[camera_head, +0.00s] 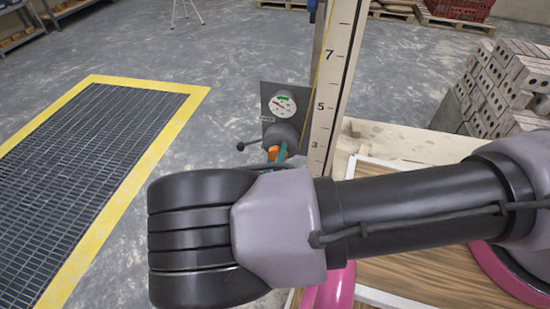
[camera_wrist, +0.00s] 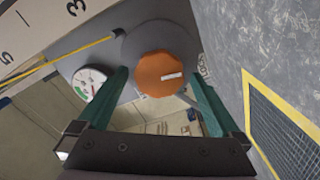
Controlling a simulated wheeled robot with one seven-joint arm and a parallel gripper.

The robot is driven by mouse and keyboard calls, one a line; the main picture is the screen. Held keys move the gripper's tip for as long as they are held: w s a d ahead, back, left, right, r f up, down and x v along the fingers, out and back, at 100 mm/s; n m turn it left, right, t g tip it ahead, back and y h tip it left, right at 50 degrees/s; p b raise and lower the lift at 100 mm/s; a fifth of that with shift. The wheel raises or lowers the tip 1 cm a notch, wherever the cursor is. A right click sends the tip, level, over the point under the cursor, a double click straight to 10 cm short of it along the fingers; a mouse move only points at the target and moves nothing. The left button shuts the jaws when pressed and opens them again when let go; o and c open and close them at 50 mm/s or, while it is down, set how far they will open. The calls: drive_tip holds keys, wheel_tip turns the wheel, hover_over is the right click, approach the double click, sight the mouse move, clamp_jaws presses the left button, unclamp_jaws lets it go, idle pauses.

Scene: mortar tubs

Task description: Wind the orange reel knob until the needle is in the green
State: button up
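The orange reel knob (camera_wrist: 163,75) is faceted with a white mark, on a round grey reel (camera_wrist: 150,40). In the wrist view my gripper (camera_wrist: 158,78) is open, one green finger on each side of the knob. A gap shows at the left finger; I cannot tell whether the right finger touches. In the head view the knob (camera_head: 273,153) is partly hidden by my gripper (camera_head: 281,153). The gauge also shows in the wrist view (camera_wrist: 90,83).
A tall numbered scale board (camera_head: 335,80) stands beside the gauge plate. A black-ended lever (camera_head: 242,146) sticks out left of the reel. A yellow-edged floor grating (camera_head: 95,150) lies left, and stacked bricks (camera_head: 505,90) stand right. Open floor lies behind.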

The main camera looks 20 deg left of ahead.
drive_tip(key=s+d, duration=0.1)
drive_tip(key=s, duration=0.9)
drive_tip(key=shift+s, duration=0.35)
drive_tip(key=shift+d, duration=0.1)
idle(0.7)
